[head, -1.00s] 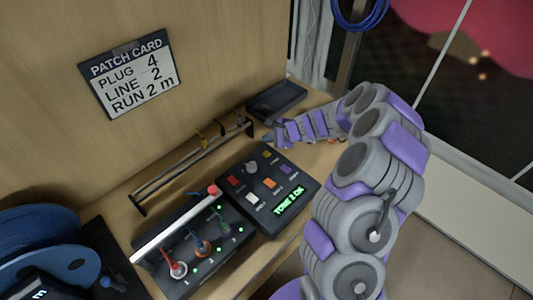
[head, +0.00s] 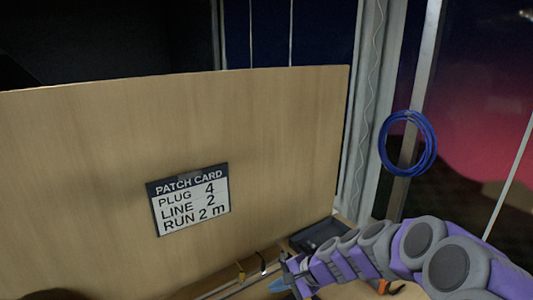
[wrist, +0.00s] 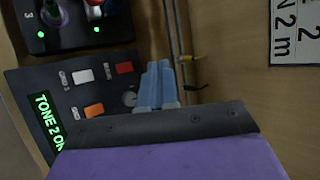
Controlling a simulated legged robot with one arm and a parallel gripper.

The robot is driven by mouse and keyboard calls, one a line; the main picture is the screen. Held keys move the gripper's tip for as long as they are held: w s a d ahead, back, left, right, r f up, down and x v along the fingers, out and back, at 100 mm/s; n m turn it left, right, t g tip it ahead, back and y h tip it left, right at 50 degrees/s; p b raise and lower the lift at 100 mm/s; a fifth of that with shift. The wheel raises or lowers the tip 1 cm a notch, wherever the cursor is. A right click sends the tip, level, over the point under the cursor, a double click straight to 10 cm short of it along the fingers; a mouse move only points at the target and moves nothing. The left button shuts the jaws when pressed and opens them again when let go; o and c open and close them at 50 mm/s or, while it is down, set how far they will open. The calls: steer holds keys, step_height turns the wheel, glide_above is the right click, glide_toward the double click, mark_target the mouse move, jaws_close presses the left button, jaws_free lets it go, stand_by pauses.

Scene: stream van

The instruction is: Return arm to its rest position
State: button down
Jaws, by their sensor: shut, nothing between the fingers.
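My arm reaches in from the lower right of the head view, grey and purple. My gripper (head: 278,285) is at its left end, low in the picture, above the desk near the rail. In the wrist view the two blue fingers of my gripper (wrist: 157,85) lie together with nothing between them. They are in front of the black control box (wrist: 70,100), whose green display reads "TONE 2 ON". I cannot tell the height of the fingers above it.
A patch card (head: 190,200) is on the wooden panel (head: 280,120). A black tray (head: 318,235) lies at the panel's right foot, close to my arm. A blue cable coil (head: 408,145) hangs at the right. The wrist view shows part of the plug panel (wrist: 75,40).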

steer(key=s+a+r+n+g, duration=0.2)
steer(key=s+r+n, duration=0.15)
steer(key=s, duration=0.45)
steer(key=s+d+r+n+g+h, duration=0.1)
steer(key=s+d+n+h, duration=0.2)
steer(key=s, duration=1)
steer(key=s+d+r+n+g+h, duration=0.1)
steer(key=s+d+n+g+h, duration=0.1)
steer(key=s+d+h, duration=0.3)
steer(key=s+d+n, duration=0.1)
steer(key=s+d, duration=0.3)
steer(key=s, duration=0.5)
steer(key=shift+s+d, duration=0.3)
steer(key=shift+d, duration=0.1)
steer(key=c, duration=1.8)
jaws_free()
steer(key=shift+c, duration=0.2)
